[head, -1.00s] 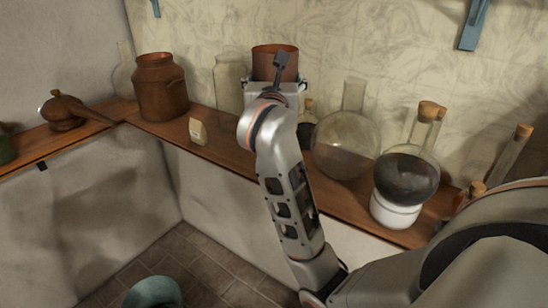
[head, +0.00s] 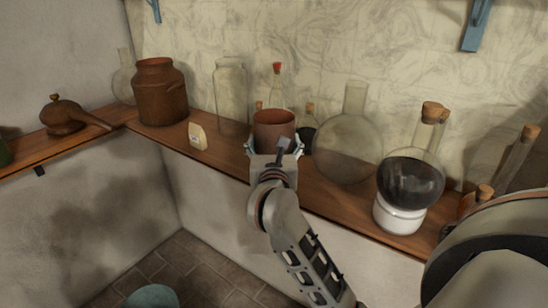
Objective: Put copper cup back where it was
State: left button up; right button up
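The copper cup (head: 273,128) is upright at the wall shelf, in the middle of the head view. My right gripper (head: 274,146) comes from the front, its fingers on the cup's left and right sides, and is shut on it. The gripper hides the cup's lower part, so I cannot tell whether its base touches the wooden shelf (head: 228,158). My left gripper is not in view.
A red-capped bottle (head: 277,88) and a small dark corked bottle (head: 307,130) stand behind the cup. A clear jar (head: 230,95) is at its left, a round flask (head: 346,140) at its right. A pale wedge-shaped block (head: 197,136) sits left on the shelf.

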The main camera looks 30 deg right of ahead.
notch_tip(320, 180, down, 4)
jog(key=shift+r, duration=0.25)
jog(key=shift+f+b, duration=0.3)
jog(key=shift+f, duration=0.2)
jog(key=o, duration=1.6)
jog(key=shift+o, duration=0.4)
